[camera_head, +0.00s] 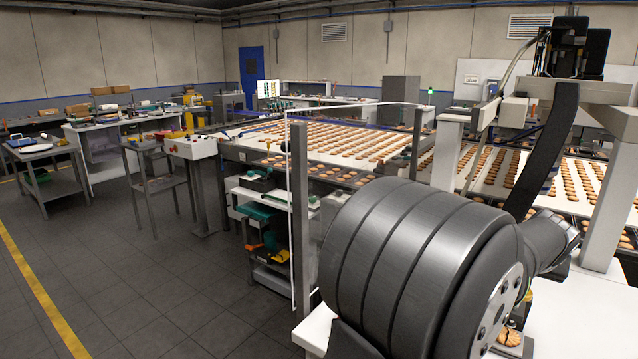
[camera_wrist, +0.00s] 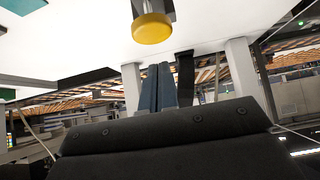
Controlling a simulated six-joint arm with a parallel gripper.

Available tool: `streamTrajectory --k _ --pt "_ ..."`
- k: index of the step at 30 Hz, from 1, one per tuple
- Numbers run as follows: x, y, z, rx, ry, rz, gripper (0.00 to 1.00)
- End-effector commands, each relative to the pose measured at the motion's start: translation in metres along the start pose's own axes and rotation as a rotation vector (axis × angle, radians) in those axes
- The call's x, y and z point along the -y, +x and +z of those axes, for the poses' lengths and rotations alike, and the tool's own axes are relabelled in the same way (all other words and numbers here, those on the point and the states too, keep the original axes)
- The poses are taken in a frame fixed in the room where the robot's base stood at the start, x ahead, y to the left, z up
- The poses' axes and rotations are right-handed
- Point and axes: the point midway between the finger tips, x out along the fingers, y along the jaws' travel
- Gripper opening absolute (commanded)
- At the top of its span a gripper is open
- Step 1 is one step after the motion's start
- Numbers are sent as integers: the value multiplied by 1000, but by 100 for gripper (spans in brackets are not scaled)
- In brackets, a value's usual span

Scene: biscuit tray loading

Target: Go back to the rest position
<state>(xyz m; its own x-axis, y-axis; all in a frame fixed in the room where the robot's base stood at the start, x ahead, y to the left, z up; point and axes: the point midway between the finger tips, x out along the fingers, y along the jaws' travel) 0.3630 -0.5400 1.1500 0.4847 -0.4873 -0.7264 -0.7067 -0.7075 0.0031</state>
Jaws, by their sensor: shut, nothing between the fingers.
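My gripper (camera_wrist: 161,68) shows in the wrist view as two dark blue-grey fingers side by side, rising above its black body. They are shut with nothing between them. In the head view the gripper cannot be made out; the large grey links of my own arm fill the lower right. A white work surface (camera_head: 580,320) lies behind and right of these links. A biscuit (camera_head: 509,337) shows at its near edge, partly hidden by my arm.
Rows of biscuits lie on a wide white conveyor (camera_head: 330,127) at the back. A grey post (camera_head: 299,200) and a shelf unit (camera_head: 262,225) stand left of my arm. A yellow round-ended part (camera_wrist: 152,28) hangs into the wrist view from above. The floor (camera_head: 130,270) at left is clear.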

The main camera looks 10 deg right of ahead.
Motion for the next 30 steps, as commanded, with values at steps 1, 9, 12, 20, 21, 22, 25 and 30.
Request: streamTrajectory --k 1,9,12,20,21,22,25,30 --pt "0 -13 -8 -7 -1 2 0" --pt "0 -64 -8 -6 0 2 0" --pt "0 -84 -8 -6 0 2 0" --pt "18 -92 -4 30 -8 -16 0" --pt "24 -86 -3 40 -10 -21 0" --pt "29 -82 -3 47 -11 -24 0" --pt "43 -69 0 71 -17 -33 0" --pt "69 -47 4 111 -28 -46 0"
